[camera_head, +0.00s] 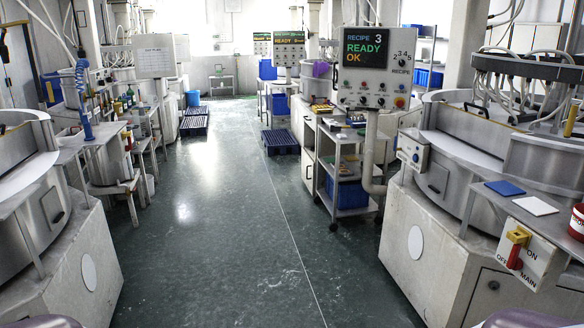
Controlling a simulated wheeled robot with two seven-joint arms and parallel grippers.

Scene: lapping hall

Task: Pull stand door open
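A pale stand (321,125) stands in the middle right of the aisle, beside a grey rolling cart. A narrow light door (308,155) with a small dark handle is on its aisle side and looks shut. Another door-like panel (512,305) with a small dark latch (493,285) is low on the right machine's base and also looks shut; its lower part is cut off by the frame. I cannot tell from the picture which one the task calls the stand door. Neither gripper shows; only rounded grey parts, perhaps mine, show at the bottom edge.
The green floor aisle (220,230) is clear ahead. The cart's shelves hold a blue bin (347,193). A screen panel (366,65) rises on a post. A red-and-yellow switch (517,246) juts out at right. Blue pallets (281,141) lie farther back.

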